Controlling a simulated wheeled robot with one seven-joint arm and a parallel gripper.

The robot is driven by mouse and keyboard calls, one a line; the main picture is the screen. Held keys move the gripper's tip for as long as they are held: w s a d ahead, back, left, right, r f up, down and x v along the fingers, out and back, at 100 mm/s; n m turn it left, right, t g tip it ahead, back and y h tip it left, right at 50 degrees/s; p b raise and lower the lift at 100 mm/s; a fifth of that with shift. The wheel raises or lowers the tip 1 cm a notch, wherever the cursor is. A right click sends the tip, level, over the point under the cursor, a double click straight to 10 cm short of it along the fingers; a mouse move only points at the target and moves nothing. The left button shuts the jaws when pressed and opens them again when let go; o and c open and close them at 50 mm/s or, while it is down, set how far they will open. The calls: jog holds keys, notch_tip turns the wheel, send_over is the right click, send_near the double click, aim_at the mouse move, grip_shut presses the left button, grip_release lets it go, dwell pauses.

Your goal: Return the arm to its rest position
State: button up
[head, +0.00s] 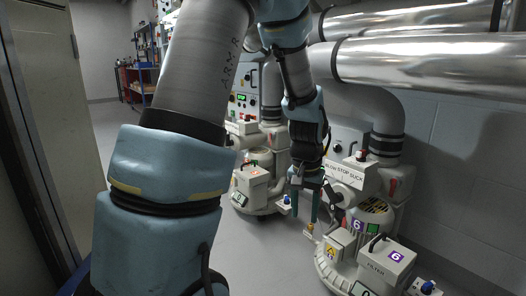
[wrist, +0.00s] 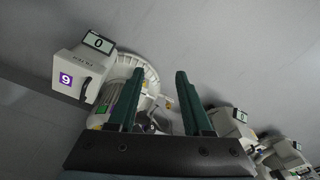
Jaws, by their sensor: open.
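My gripper (head: 304,203) hangs in the middle of the head view at the end of my arm, fingers pointing down. Its two green fingers are apart with nothing between them. In the wrist view my gripper (wrist: 157,95) is also open and empty. Just beyond it in the head view stands the number 6 tube blower (head: 372,213), with its filter box (head: 388,262) at the front. In the wrist view the filter box (wrist: 80,78) is left of the fingers. I cannot tell whether a finger touches the blower's small parts.
Another blower (head: 252,187) stands behind and left of my gripper. Large metal pipes (head: 430,60) run along the right wall. A door (head: 45,120) is at the left, and shelves (head: 145,65) stand at the back. The grey floor (head: 262,262) is clear between my arm and the blowers.

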jog(key=s+a+r+n+p, duration=0.1)
jog(key=s+a+r+n, duration=0.2)
jog(key=a, duration=0.6)
jog(key=s+a+r+n+p, duration=0.15)
jog(key=s+a, duration=0.25)
jog(key=a, duration=0.6)
notch_tip(320, 180, up, 38)
jog(key=d+p, duration=0.1)
jog(key=p, duration=3.6)
jog(key=shift+r+t, duration=0.25)
jog(key=shift+t, duration=0.05)
